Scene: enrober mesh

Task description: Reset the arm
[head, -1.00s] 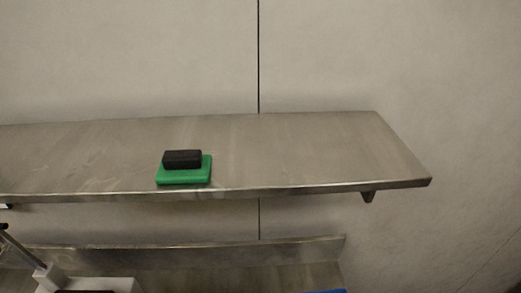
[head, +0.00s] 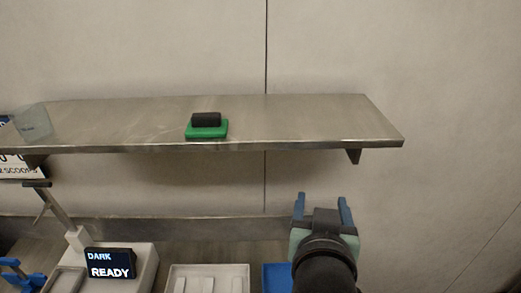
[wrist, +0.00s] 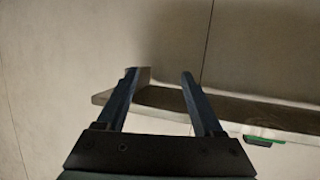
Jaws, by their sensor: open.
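My gripper (head: 322,207) is in the lower right of the head view, in front of the wall and lower in the picture than the shelf. Its two blue fingers point up, stand apart, and hold nothing. In the wrist view my gripper (wrist: 158,80) is also open and empty, with the shelf edge and bare wall beyond the fingers.
A steel shelf (head: 300,120) holds a green block (head: 208,131) with a black block (head: 206,119) on top, and a clear container (head: 32,122) at left. Below are a display reading DARK READY (head: 110,263), a pale tray (head: 208,270) and a blue item (head: 276,278).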

